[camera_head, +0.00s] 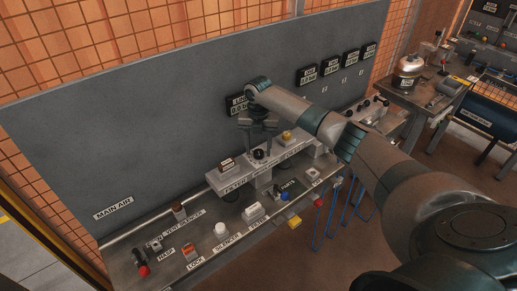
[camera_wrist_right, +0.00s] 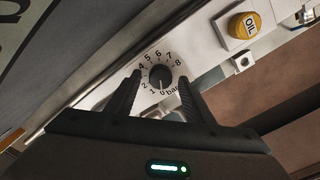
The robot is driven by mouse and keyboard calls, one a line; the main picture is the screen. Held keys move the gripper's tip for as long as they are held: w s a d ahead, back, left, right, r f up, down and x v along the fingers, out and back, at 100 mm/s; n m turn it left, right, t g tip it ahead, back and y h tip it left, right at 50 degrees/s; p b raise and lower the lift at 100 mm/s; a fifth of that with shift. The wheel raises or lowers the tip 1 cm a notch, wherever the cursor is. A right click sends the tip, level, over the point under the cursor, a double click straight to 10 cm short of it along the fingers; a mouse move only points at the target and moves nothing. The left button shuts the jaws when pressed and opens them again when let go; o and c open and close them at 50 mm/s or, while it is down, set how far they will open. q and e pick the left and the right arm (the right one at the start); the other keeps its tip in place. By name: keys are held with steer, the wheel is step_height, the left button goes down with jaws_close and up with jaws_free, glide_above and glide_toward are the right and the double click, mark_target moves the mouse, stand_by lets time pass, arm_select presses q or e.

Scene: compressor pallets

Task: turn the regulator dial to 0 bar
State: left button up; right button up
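The regulator dial (camera_wrist_right: 160,76) is a round black knob on a pale plate with numbers around it and a "bar" mark. Its white pointer line points down toward the 0 mark in the right wrist view. In the head view the dial (camera_head: 259,154) sits on the raised pale shelf, just below my right gripper. My right gripper (camera_wrist_right: 159,76) is open. Its two black fingers stand on either side of the dial, with gaps between them and the knob. My left gripper is not in view.
A yellow OIL cap (camera_wrist_right: 244,25) is right of the dial. A black gauge display (camera_head: 238,104), reading about 0.0, hangs on the grey panel (camera_head: 120,110) behind my right wrist. A lower bench (camera_head: 135,240) carries labelled parts, including a red-handled valve (camera_head: 142,269).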

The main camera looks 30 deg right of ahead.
mark_target(258, 152)
stand_by(0.3)
steer(key=shift+r+b, duration=0.35)
steer(key=shift+r, duration=0.2)
step_height(258, 152, up, 16)
steer(key=b, duration=0.5)
steer(key=shift+r, duration=0.15)
steer(key=shift+s, duration=0.1)
